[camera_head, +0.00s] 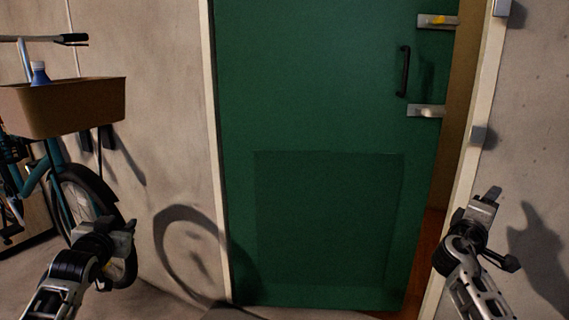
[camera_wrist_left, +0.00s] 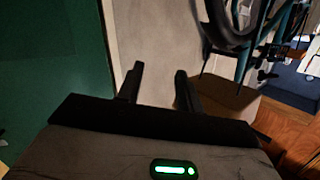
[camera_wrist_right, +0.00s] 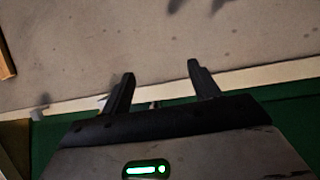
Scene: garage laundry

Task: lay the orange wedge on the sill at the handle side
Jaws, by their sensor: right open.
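The green door (camera_head: 320,110) stands slightly ajar, with a gap along its right edge. Its black handle (camera_head: 404,71) is on the right side. I cannot make out an orange wedge for certain; a small yellow-orange patch shows on the upper metal latch (camera_head: 430,20). The sill is not clearly visible; reddish-brown floor (camera_head: 429,245) shows through the gap at the handle side. My left gripper (camera_head: 128,229) is at lower left, away from the door; its fingers are apart and empty in the left wrist view (camera_wrist_left: 159,75). My right gripper (camera_head: 490,196) is beside the right door frame, open and empty (camera_wrist_right: 160,72).
A second metal latch (camera_head: 425,111) sits below the handle. A teal bicycle (camera_head: 55,190) with a brown basket (camera_head: 75,106) holding a blue bottle (camera_head: 40,74) stands at left. The pale door frame (camera_head: 468,150) borders the gap. The space before the door looks clear.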

